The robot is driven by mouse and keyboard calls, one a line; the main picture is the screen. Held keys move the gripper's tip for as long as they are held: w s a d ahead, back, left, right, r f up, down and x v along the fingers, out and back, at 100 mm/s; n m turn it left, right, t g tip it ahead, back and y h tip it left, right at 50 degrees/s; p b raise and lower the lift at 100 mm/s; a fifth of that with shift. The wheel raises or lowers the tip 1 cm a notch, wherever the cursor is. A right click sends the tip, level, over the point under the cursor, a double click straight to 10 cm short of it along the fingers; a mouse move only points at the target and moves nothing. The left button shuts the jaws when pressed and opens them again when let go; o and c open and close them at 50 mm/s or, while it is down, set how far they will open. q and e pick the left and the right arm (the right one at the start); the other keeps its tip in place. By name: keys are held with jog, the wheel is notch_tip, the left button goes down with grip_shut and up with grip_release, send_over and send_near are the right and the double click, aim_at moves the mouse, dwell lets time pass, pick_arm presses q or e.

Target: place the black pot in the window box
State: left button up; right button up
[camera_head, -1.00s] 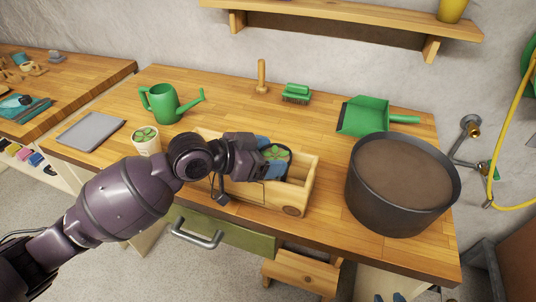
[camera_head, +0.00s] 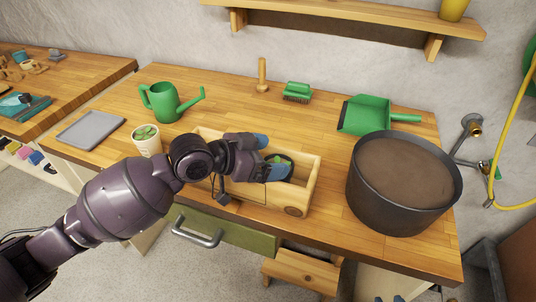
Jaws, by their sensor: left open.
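The wooden window box (camera_head: 313,185) stands on the workbench near its front edge. The black pot (camera_head: 291,166) with a green plant is inside the window box, right of the middle, mostly hidden by my left gripper. My left gripper (camera_head: 270,156) reaches over the box from the left. Its blue-tipped fingers are spread open, one behind the plant and one in front of it. I cannot tell whether they still touch the pot.
A white pot with a plant (camera_head: 147,141) stands left of the box. A large dark tub of soil (camera_head: 402,185) stands to the right. Behind are a green watering can (camera_head: 164,103), a brush (camera_head: 297,93) and a dustpan (camera_head: 366,116). The bench between is clear.

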pick_arm(q)
jog(key=shift+s+f, duration=0.25)
jog(key=shift+f, duration=0.2)
jog(key=shift+r, duration=0.2)
jog(key=r+v, duration=0.1)
jog(key=v, duration=1.1)
jog(key=shift+r, duration=0.25)
jog(key=shift+w+d, duration=0.1)
jog(key=shift+w, duration=0.05)
jog(key=s+a+f+n+g+y, duration=0.2)
jog(key=s+a+f+n+y, duration=0.5)
jog(key=s+f, duration=0.4)
jog(key=s+a+f+n+g+y, duration=0.1)
jog(key=s+a+f+n+y, duration=0.45)
jog(key=s+a+f, duration=0.6)
jog(key=w+d+f+t, duration=0.2)
jog(key=w+f+t, duration=0.4)
jog(key=f+t, duration=0.2)
jog(key=shift+f+m, duration=0.4)
jog(key=shift+m, duration=0.05)
